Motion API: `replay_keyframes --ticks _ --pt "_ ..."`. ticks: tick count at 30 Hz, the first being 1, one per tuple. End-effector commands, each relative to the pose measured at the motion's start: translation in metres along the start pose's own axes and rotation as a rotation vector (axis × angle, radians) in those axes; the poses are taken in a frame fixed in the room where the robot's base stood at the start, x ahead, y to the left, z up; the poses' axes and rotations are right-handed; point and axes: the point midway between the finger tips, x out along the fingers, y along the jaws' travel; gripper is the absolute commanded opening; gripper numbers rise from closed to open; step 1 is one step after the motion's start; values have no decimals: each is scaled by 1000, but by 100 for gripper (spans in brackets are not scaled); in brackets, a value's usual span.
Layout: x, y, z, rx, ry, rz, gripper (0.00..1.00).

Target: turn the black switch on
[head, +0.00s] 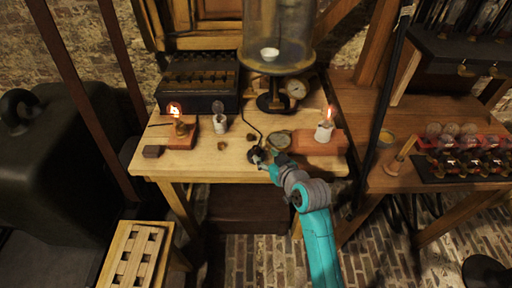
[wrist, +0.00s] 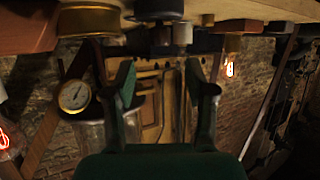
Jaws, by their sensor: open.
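My gripper (head: 259,158) is over the front middle of the wooden workbench (head: 225,168), at the end of my teal arm. In the wrist view my gripper (wrist: 160,72) has its two green fingers spread, with nothing held between them. That view looks upside down, with the bench at the top. A dark rounded piece (wrist: 158,10) shows there beyond the fingertips, apart from them; I cannot tell whether it is the black switch. In the head view my gripper covers the spot where a black cable ends, so no switch is clearly seen there.
A brass-rimmed round dial (head: 279,141) lies right of my gripper. A lit bulb on a red base (head: 318,147) stands further right, another (head: 180,138) at left. A glass jar (head: 278,40) stands behind. A dark small block (head: 153,151) sits at the front left edge.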

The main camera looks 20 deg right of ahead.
Motion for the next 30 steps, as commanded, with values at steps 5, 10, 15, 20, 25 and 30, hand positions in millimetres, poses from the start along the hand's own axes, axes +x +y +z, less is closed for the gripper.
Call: replay_keyframes --ticks 5,10,15,20,25,30 --pt "34 0 -1 0 2 -1 55" --pt "61 -1 -1 1 2 -2 55" --pt "77 0 -1 2 3 -1 55" --pt "83 0 -1 2 3 0 55" --pt "83 0 -1 2 3 0 55" --pt "83 0 -1 2 3 0 30"
